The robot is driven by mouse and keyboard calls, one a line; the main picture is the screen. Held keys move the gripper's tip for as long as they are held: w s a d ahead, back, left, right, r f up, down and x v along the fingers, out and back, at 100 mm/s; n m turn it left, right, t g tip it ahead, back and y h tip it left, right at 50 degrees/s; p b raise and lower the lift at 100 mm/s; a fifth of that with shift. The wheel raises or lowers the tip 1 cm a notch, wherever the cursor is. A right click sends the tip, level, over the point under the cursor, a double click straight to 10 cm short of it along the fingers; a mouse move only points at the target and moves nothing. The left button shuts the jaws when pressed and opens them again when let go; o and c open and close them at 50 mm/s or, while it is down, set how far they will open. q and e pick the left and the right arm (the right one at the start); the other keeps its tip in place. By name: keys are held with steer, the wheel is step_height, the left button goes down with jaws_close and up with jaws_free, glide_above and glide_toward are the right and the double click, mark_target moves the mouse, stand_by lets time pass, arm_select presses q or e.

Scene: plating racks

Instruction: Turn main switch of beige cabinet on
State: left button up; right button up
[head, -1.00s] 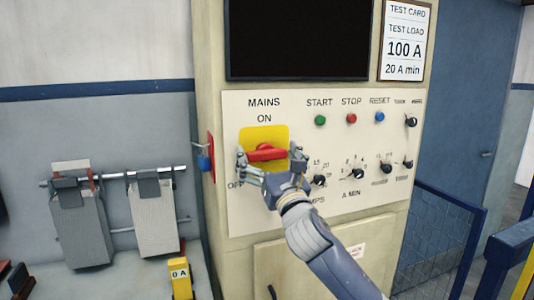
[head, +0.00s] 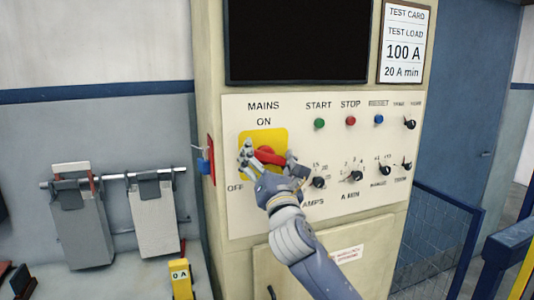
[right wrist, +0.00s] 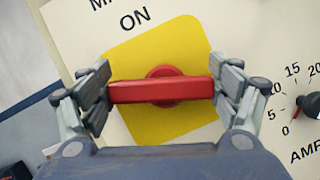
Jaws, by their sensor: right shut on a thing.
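The beige cabinet (head: 210,40) stands in the middle of the head view. Its main switch is a red handle (head: 268,155) on a yellow plate (head: 270,135), below the words MAINS ON. The handle is tilted in the head view, its left end higher than its right. My right gripper (head: 267,163) is shut on the red handle. In the right wrist view the handle (right wrist: 160,90) spans between the two fingers, one touching each end. The handle lies across the picture there, and the printed panel looks tilted. My left gripper is not in view.
Green, red and blue buttons (head: 351,121) and several black knobs (head: 318,182) sit right of the switch. A blue padlock (head: 203,163) hangs on the cabinet's left side. Grey hanging pieces (head: 155,215) are on a rail at left. A blue railing (head: 455,210) stands at right.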

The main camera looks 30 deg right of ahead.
steer(key=m, duration=0.1)
steer(key=m+g+h+p, duration=0.1)
steer(key=m, duration=0.2)
steer(key=shift+r, duration=0.25)
steer(key=m+g+p, duration=0.1)
steer(key=m, duration=0.1)
steer(key=m+g+h+p, duration=0.1)
steer(key=m+p, duration=0.1)
steer(key=shift+d+m+h, duration=0.2)
steer(key=shift+m+h, duration=0.1)
steer(key=m+g+p, duration=0.1)
steer(key=m, duration=0.1)
steer(key=m+p, duration=0.2)
steer(key=shift+d+m+g, duration=0.1)
steer(key=shift+m+g, duration=0.3)
steer(key=shift+s+d+f+m+g+p, duration=0.1)
steer(key=shift+m+g+p, duration=0.2)
steer(key=shift+m+p, duration=0.4)
steer(key=shift+f+m+g+p, duration=0.1)
steer(key=shift+m+g+p, duration=0.2)
steer(key=shift+m+p, duration=0.35)
steer(key=o, duration=1)
steer(key=shift+f, duration=0.15)
